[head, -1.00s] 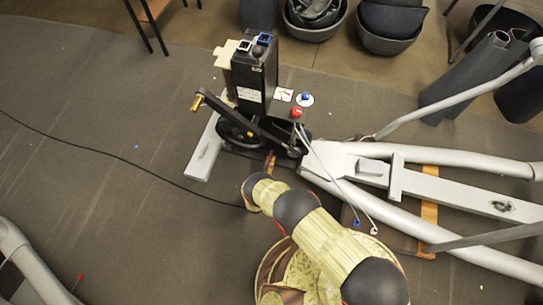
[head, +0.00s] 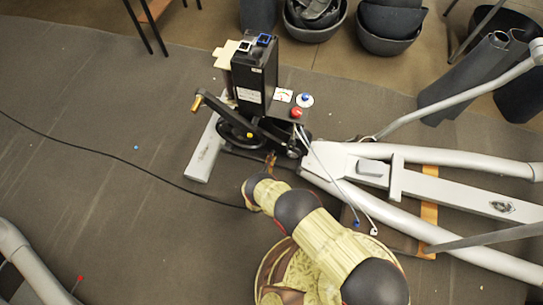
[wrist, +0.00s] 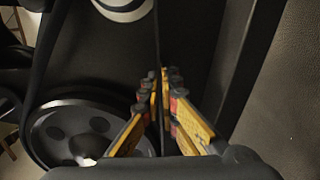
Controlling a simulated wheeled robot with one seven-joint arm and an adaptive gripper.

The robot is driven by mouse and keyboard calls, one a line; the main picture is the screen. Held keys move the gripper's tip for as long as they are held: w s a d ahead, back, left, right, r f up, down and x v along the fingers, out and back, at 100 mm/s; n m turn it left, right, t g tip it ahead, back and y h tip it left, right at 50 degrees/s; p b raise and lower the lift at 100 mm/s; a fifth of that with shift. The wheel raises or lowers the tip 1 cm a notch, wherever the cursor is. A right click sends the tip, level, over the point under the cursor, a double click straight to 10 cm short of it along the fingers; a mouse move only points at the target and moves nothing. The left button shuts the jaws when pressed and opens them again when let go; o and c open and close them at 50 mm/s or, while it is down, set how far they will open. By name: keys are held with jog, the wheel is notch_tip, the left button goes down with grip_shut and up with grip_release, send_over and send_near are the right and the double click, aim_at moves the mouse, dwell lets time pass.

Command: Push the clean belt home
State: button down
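In the wrist view my gripper (wrist: 166,100) has its two yellow fingers close together. A thin black strip, which looks like the belt (wrist: 156,35) seen edge-on, runs from above down between them. How far the strip reaches past the fingertips is hidden. A grey-black wheel (wrist: 65,130) with round holes and a bright hub is left of the fingers. In the head view my arm reaches up to the opened elliptical's drive end, below the black flywheel (head: 233,134). My fingertips (head: 271,160) are small there, and the belt cannot be made out.
The tall black housing (head: 254,85) stands behind the wheel, with a red knob (head: 296,112) beside it. The crank (head: 232,114) sticks out left. Grey frame tubes (head: 450,170) fill the right. A black cable (head: 110,161) crosses the open floor at left.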

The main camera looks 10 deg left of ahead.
jog(key=shift+w, duration=0.2)
jog(key=c, duration=2.3)
grip_release()
jog(key=o, duration=0.3)
jog(key=shift+o, duration=0.2)
jog(key=s+a, duration=0.1)
jog(key=s, duration=1.1)
jog(key=shift+a, duration=0.35)
